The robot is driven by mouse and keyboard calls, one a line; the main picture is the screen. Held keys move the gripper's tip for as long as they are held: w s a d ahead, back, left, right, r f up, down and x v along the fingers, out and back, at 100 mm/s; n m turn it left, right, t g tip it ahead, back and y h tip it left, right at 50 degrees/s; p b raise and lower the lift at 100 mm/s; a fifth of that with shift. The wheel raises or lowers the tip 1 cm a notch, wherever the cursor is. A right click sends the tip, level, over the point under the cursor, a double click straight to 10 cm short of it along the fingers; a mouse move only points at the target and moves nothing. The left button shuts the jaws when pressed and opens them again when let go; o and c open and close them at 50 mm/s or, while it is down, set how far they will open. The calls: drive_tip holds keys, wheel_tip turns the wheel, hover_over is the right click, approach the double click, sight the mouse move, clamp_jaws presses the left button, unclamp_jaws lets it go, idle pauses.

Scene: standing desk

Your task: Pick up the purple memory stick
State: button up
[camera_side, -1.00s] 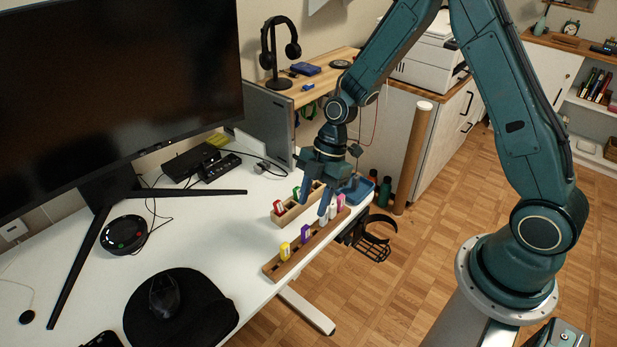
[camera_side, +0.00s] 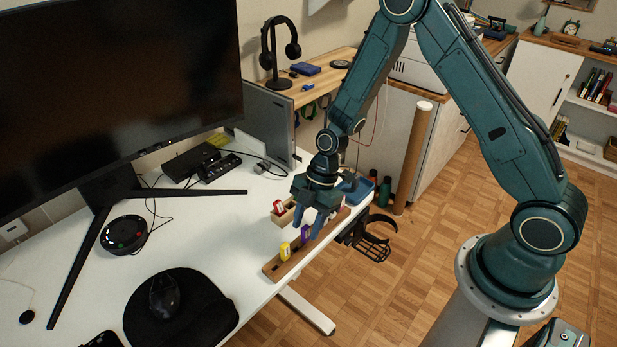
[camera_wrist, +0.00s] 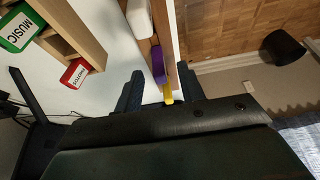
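The purple memory stick (camera_side: 305,232) stands upright in the front wooden holder (camera_side: 273,268). It also shows in the wrist view (camera_wrist: 158,65), between a white stick (camera_wrist: 139,18) and the yellow stick (camera_wrist: 168,94). My gripper (camera_side: 308,230) is open and points down over the holder. In the side view its two fingers come down on either side of the purple stick and partly cover it. In the wrist view the fingers stand apart on both sides of the row. I cannot tell whether either finger touches the purple stick.
The yellow stick (camera_side: 285,251) stands close to the purple one. A second holder behind carries a red stick (camera_side: 279,207) and a green stick marked MUSIC (camera_wrist: 18,30). A blue tray (camera_side: 354,189) lies at the desk's far edge. White desk surface (camera_side: 220,245) left of the holders is clear.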

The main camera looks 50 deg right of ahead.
drive_tip(key=shift+x, duration=0.9)
clamp_jaws()
